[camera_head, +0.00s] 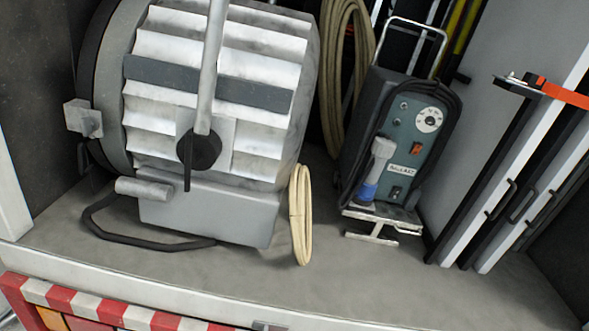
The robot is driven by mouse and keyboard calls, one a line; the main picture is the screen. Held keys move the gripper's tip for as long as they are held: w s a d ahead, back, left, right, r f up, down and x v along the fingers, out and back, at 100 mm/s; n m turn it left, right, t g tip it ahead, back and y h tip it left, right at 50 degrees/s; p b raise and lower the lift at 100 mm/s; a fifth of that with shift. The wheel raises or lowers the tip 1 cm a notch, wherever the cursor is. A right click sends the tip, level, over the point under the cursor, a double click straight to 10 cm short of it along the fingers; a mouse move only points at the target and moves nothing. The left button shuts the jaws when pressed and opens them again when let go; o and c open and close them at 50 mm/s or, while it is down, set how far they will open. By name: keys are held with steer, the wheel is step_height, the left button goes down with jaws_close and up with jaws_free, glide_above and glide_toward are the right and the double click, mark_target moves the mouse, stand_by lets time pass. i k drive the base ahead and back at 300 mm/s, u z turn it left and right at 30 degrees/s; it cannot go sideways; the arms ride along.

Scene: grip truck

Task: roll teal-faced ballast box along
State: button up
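The teal-faced ballast box (408,148) stands at right of centre on the truck bed, leaning a little in the tilted picture. It has a black casing, a white dial, a red switch, a label and a blue connector on its face. A pale metal tube handle (418,24) rises above it. A small metal foot plate (383,228) shows under its front. Its wheels, if any, cannot be made out. My gripper does not show in this view, so its place relative to the box cannot be seen.
A large silver lamp head (215,80) stands close on the left, with a coiled pale cable (301,215) beside it. More cable (342,75) hangs behind the box. White and black stands (520,190) lean at right. Bare floor (380,275) lies in front, ending at the bed's edge.

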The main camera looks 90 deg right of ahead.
mark_target(404, 101)
steer(key=z, duration=2.4)
steer(key=k, duration=0.65)
steer(key=z, duration=0.5)
steer(key=i, duration=0.5)
steer(key=u, duration=0.15)
